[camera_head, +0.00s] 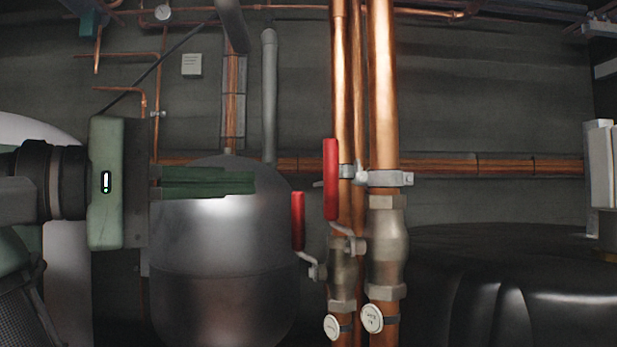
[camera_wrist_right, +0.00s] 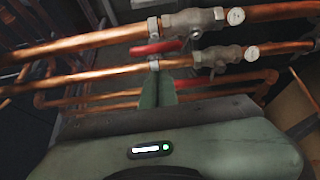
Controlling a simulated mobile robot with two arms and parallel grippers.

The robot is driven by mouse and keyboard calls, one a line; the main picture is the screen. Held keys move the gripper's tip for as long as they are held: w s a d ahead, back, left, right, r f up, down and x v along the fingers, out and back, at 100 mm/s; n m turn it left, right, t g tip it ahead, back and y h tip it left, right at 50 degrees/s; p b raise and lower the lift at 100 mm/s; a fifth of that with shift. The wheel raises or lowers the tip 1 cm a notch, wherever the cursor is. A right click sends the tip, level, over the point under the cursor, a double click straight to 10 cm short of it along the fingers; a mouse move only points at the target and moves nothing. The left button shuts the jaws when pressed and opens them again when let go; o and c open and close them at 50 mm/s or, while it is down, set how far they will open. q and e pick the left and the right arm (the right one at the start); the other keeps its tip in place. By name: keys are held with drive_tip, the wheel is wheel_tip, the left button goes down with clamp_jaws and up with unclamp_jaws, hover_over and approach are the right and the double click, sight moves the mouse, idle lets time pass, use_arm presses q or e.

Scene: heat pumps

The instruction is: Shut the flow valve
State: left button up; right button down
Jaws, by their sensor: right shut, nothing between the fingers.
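Two valves with red lever handles sit on vertical copper pipes in the head view. The right valve body (camera_head: 388,245) has the larger, higher red handle (camera_head: 331,178); the left valve body (camera_head: 343,270) has the lower red handle (camera_head: 298,220). Both handles stand upright, along the pipes. Round white tags (camera_head: 372,318) hang below; I cannot read which marks flow. My right gripper (camera_head: 254,182) is shut and empty, left of both handles, fingers pointing right. In the right wrist view its fingers (camera_wrist_right: 158,90) lie before the red handles (camera_wrist_right: 157,47). My left gripper is not in view.
A rounded metal tank (camera_head: 225,270) stands behind and below my right gripper. A dark covered shape (camera_head: 500,280) fills the lower right. Horizontal copper pipes (camera_head: 450,166) run along the grey wall. The space between my fingertips and the lower handle looks clear.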

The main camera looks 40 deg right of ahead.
drive_tip(key=shift+w, duration=0.15)
drive_tip(key=s+d+p, duration=0.2)
drive_tip(key=d+p, duration=0.1)
drive_tip(key=d, duration=0.7)
drive_tip(key=shift+p, duration=0.35)
drive_tip(key=shift+w+f, duration=0.1)
